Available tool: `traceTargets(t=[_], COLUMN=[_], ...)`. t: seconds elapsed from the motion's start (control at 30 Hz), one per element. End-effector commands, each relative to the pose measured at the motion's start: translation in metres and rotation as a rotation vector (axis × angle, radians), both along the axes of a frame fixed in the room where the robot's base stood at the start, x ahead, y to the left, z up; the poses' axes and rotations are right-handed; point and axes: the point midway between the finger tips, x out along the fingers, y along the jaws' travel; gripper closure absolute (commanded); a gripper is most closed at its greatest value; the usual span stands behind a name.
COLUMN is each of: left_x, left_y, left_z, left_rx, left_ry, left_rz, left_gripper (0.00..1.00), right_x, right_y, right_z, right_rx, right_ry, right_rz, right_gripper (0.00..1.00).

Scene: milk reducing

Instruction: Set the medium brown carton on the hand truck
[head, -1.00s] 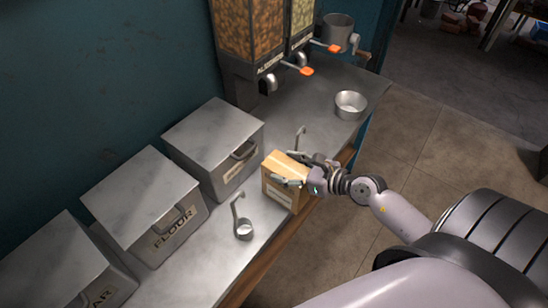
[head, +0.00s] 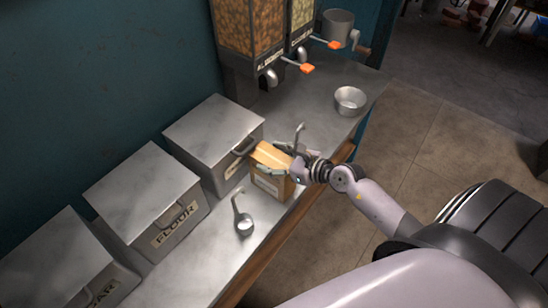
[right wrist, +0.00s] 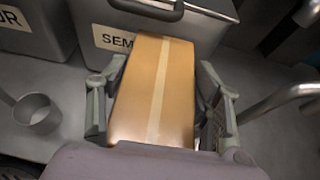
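The medium brown carton (head: 268,184) is upright near the front edge of the counter, before the rightmost metal canister; it has a pale label and a tape strip on top. My right gripper (head: 283,162) reaches in from the right with its fingers on either side of the carton. In the right wrist view, the carton (right wrist: 152,95) lies between the fingers. The left finger meets its edge and a narrow dark gap seems to show at the right finger, so the grip is unclear. My left gripper and the hand truck are not in view.
Metal canisters, one marked FLOUR (head: 147,190), line the wall. A ladle-like scoop (head: 244,224) lies left of the carton, and another handle (head: 298,137) rises behind it. A metal bowl (head: 350,100) and dispensers (head: 250,40) stand at the back. Floor (head: 440,130) shows on the right.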

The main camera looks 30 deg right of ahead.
Motion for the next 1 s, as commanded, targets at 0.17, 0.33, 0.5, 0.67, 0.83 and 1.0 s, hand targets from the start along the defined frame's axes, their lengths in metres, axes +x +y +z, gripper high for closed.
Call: traceTargets(t=[0.17,0.33,0.5,0.67,0.83,1.0], left_x=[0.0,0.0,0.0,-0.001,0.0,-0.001], left_y=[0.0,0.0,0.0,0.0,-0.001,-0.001], left_z=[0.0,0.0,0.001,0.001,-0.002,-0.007], left_rx=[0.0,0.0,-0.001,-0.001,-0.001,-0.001], left_ry=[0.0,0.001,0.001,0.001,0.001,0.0], left_rz=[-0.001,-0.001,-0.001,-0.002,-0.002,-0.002], left_gripper=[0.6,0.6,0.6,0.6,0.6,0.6], right_x=[0.0,0.0,0.0,-0.007,-0.031,-0.059], right_y=[0.0,0.0,0.0,-0.003,-0.013,-0.026], right_z=[0.0,0.0,0.001,0.004,0.014,0.026], right_rx=[0.0,0.0,0.0,-0.001,-0.003,-0.002], right_ry=[0.001,0.0,0.0,0.002,0.003,0.005], right_rz=[0.0,0.0,0.0,-0.001,0.002,0.001], right_gripper=[0.27,0.23,0.23,0.23,0.23,0.23])
